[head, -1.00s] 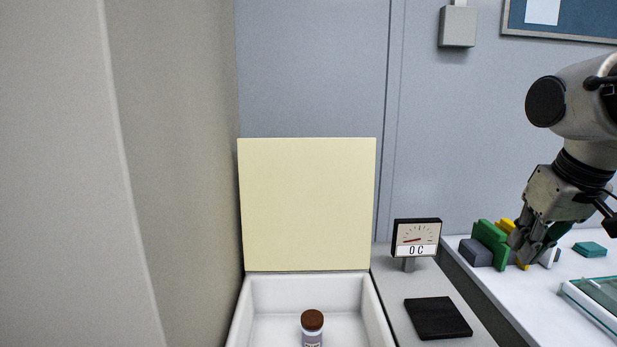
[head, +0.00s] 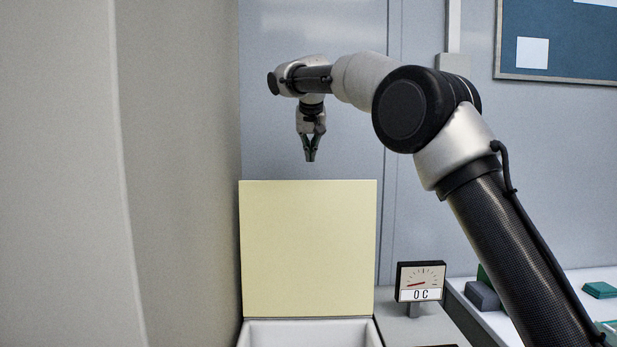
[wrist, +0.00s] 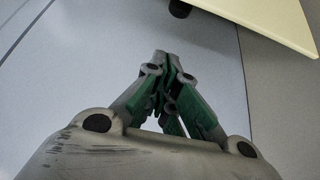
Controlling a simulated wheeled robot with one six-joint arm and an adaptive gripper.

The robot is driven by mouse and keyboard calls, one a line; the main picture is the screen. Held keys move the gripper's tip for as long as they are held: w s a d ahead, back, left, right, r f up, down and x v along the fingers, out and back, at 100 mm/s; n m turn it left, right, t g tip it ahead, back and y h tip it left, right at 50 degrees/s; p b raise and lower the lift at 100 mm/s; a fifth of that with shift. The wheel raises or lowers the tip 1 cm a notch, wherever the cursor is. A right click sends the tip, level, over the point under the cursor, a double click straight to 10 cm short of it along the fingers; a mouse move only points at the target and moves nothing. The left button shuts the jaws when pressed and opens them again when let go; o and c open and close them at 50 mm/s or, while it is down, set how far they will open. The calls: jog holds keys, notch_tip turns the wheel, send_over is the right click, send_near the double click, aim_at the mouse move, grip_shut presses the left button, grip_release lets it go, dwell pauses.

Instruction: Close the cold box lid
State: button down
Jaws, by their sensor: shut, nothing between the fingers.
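The cold box lid (head: 307,250) is a pale yellow panel. It stands upright, open, at the back of the white cold box (head: 310,333), whose upper part shows at the bottom of the head view. My gripper (head: 310,158) points down above the lid's top edge, apart from it in the picture, with its fingers together and empty. In the wrist view the gripper (wrist: 165,60) is shut, and part of the lid (wrist: 265,18) shows at the top right. The inside of the box is mostly out of view.
A gauge reading 0 C (head: 420,283) stands right of the box. A white table (head: 560,290) with grey block (head: 482,295) and green pieces is at the right. My arm crosses the right side. A beige wall (head: 180,200) is close on the left.

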jog(key=x, duration=0.9)
jog(key=shift+w+a+f, duration=0.25)
jog(key=shift+w+a, duration=0.05)
jog(key=shift+a, duration=0.05)
jog(key=shift+s+f, duration=0.1)
jog(key=shift+f, duration=0.05)
jog(key=shift+s, duration=1.75)
